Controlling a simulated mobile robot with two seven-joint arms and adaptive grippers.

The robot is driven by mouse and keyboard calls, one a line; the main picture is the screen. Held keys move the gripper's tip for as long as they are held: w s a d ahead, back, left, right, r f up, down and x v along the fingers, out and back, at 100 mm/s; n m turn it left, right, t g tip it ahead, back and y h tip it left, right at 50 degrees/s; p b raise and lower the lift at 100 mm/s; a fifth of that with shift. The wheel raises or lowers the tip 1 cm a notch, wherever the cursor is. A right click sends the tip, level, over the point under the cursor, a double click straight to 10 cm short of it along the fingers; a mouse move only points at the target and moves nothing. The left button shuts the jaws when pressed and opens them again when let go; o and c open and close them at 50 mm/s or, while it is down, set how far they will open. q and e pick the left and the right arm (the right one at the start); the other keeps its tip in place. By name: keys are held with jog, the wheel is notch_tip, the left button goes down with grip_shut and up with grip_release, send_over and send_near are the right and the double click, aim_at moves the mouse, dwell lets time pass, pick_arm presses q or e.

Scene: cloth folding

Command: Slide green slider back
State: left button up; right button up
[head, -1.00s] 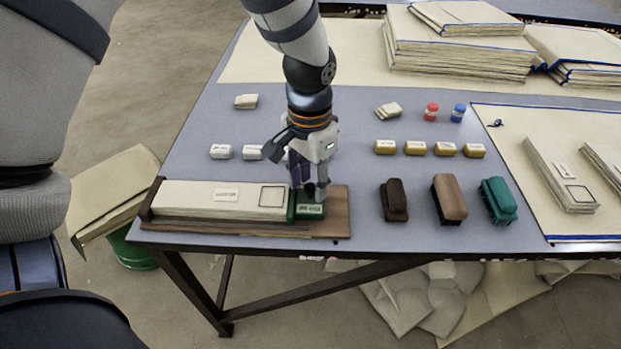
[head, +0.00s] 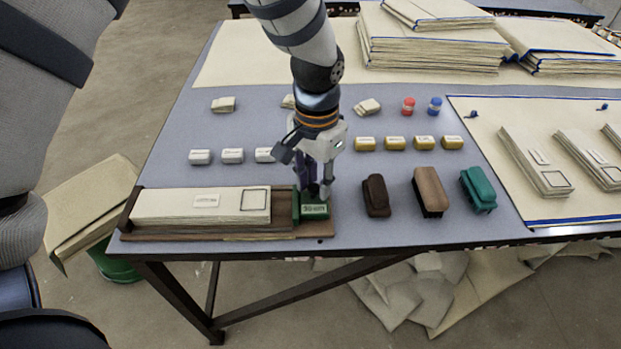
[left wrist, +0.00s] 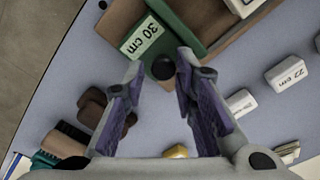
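The green slider (head: 316,211), with a label reading 30 cm in the left wrist view (left wrist: 146,40), sits near the right end of the brown wooden board (head: 285,226). A cream cloth stack (head: 180,205) lies on the board to its left. A strip of bare wood separates the stack from the slider. My left gripper (head: 318,188) points down over the slider. My right gripper is not in view.
Dark, tan and teal brushes (head: 429,190) stand right of the board. White blocks (head: 232,156) and yellow blocks (head: 395,143) lie behind it. Cloth stacks (head: 430,45) fill the back. A cream mat with stacks (head: 480,112) lies at the right. The table's front edge is close to the board.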

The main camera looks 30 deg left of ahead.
aim_at(317, 187)
pick_arm(q)
jog(key=shift+o, duration=0.6)
jog(key=shift+w, duration=0.1)
jog(key=shift+r, duration=0.1)
notch_tip(317, 187, up, 12)
